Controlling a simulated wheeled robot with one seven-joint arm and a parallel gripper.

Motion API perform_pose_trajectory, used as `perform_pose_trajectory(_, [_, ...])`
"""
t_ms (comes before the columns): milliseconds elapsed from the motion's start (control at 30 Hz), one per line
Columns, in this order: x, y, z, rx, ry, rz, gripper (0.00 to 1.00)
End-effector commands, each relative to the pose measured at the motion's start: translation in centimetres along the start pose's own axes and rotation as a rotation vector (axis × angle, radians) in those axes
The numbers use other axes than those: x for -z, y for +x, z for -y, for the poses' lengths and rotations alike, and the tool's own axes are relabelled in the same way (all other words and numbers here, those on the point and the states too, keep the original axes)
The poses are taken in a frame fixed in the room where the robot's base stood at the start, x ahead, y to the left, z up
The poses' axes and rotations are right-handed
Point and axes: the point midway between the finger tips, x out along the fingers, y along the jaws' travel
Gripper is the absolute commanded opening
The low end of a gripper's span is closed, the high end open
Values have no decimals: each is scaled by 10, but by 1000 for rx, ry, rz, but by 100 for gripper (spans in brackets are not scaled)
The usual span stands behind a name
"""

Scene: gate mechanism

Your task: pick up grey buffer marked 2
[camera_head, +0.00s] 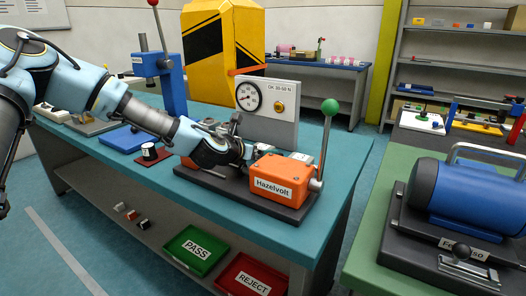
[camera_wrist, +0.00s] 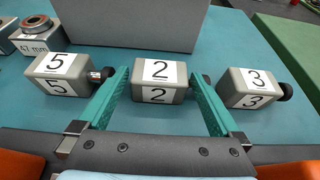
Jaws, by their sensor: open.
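The grey buffer marked 2 (camera_wrist: 160,81) stands in the middle of the wrist view, with the number on its top and near faces. My gripper (camera_wrist: 158,77) is open, with one teal finger on each side of this buffer. A narrow gap shows on both sides, and nothing is gripped. A grey buffer marked 5 (camera_wrist: 58,73) is to the left and one marked 3 (camera_wrist: 250,88) to the right, each with a black knob. In the head view my gripper (camera_head: 248,151) is low behind the orange Hazelvolt unit, and the buffer marked 2 is hidden.
The orange Hazelvolt unit (camera_head: 279,183) on its dark base is in front of my gripper, with a green-knobbed lever (camera_head: 327,135) at its right. A grey gauge panel (camera_head: 275,115) stands behind. A 47 mm block (camera_wrist: 32,43) is at the far left.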

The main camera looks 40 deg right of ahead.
Motion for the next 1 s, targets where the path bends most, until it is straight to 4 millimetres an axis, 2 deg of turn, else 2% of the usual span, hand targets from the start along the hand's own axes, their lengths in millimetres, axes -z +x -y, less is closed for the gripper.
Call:
perform_pose_trajectory(100, [-2, 15, 1, 1, 0, 0, 100])
perform_pose_trajectory(200, [0, 21, 0, 0, 0, -1, 100])
perform_pose_trajectory(433, [0, 22, 0, 0, 0, 0, 100])
perform_pose_trajectory(1000, [0, 22, 0, 0, 0, 0, 36])
